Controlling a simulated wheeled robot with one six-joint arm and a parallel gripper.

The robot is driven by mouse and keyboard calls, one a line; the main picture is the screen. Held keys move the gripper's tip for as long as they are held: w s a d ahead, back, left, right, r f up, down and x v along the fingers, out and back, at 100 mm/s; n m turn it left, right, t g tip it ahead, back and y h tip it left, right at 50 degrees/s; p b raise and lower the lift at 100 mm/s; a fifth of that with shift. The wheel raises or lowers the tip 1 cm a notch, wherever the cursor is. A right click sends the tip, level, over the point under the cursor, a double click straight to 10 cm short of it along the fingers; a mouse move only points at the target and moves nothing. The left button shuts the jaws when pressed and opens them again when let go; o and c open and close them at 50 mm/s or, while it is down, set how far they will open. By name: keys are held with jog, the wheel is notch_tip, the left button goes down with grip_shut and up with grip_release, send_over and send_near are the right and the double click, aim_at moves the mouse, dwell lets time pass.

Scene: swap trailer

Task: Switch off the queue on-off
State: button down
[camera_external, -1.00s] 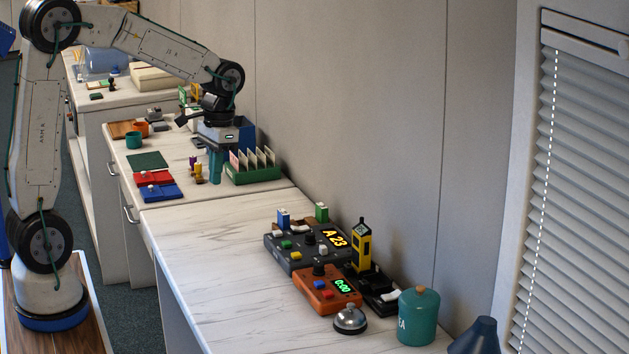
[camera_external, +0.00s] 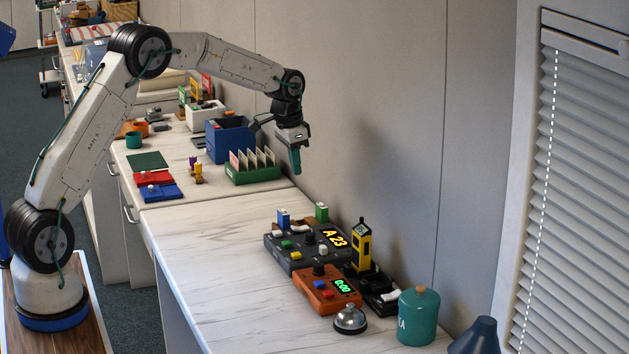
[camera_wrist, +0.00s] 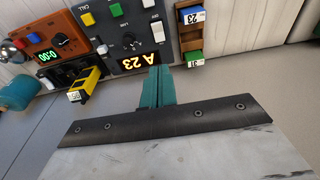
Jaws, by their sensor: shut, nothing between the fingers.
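The queue unit (camera_external: 306,263) is a dark grey box with a lit orange "A 23" display (camera_external: 333,239), on the near counter. It also shows at the top of the wrist view (camera_wrist: 136,16). Which rocker is the on-off one I cannot read. My gripper (camera_external: 296,171) is shut and empty, pointing down, above and behind the unit. Its teal fingers (camera_wrist: 157,72) overlap the display's edge in the wrist view.
An orange timer box (camera_external: 318,292) reading 0:00, a yellow tower-shaped thing (camera_external: 362,248), a bell (camera_external: 350,320) and a teal canister (camera_external: 418,318) stand close to the unit. Blue (camera_external: 283,218) and green (camera_external: 321,212) blocks stand behind it. The counter's left part is clear.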

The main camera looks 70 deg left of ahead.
send_over(298, 228)
jog(key=f, duration=0.7)
jog(key=w+f, duration=0.1)
jog(key=f, duration=0.2)
jog(key=shift+a+f, duration=0.1)
jog(key=shift+f, duration=0.05)
jog(key=shift+s+f, duration=0.3)
jog(key=shift+f, duration=0.25)
jog(key=shift+s+f, duration=0.25)
jog(key=shift+f, duration=0.25)
jog(key=shift+s+f, duration=0.2)
jog(key=shift+f, duration=0.4)
jog(key=shift+s+f+t, duration=0.35)
jog(key=shift+t, duration=0.15)
jog(key=shift+w, duration=0.25)
